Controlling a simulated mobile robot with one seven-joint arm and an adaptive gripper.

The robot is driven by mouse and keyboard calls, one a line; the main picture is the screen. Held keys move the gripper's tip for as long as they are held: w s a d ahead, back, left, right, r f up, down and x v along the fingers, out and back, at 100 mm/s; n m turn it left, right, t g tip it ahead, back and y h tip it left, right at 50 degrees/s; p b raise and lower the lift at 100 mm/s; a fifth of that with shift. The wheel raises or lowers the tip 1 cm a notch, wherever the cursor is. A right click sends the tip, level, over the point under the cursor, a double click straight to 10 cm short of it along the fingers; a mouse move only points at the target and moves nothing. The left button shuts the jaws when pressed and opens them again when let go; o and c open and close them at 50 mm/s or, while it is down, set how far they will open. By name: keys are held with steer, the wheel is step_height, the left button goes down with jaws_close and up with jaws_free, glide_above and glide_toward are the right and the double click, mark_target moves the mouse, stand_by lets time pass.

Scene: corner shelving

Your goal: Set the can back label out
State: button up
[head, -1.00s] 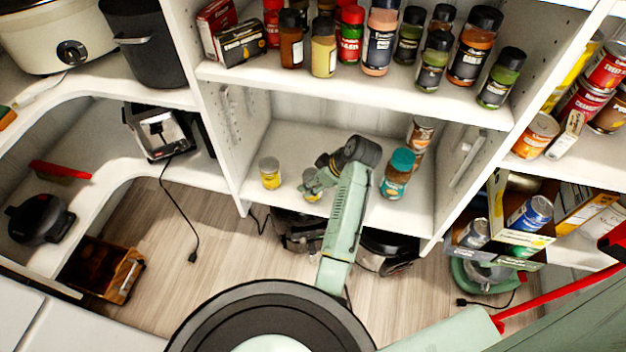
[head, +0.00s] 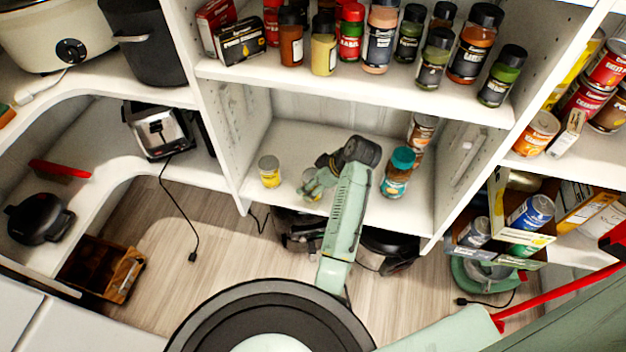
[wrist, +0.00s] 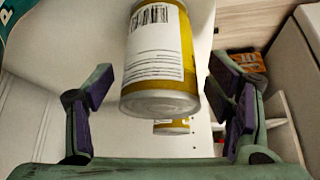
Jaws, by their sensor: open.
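A small yellow can (wrist: 160,55) with a silver rim stands between the spread fingers of my gripper (wrist: 160,112) in the wrist view. Its white label panel with a barcode faces the wrist camera. No finger visibly touches it. In the head view this can (head: 311,186) is on the middle shelf, partly hidden by my gripper (head: 316,178), which is open. A second yellow can (head: 269,172) stands to its left on the same shelf. It also shows beyond the first can in the wrist view (wrist: 171,127).
Spice bottles crowd the shelf above. The back of the middle shelf, left of centre, is clear.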

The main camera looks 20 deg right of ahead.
steer(key=v, duration=1.2)
stand_by(0.4)
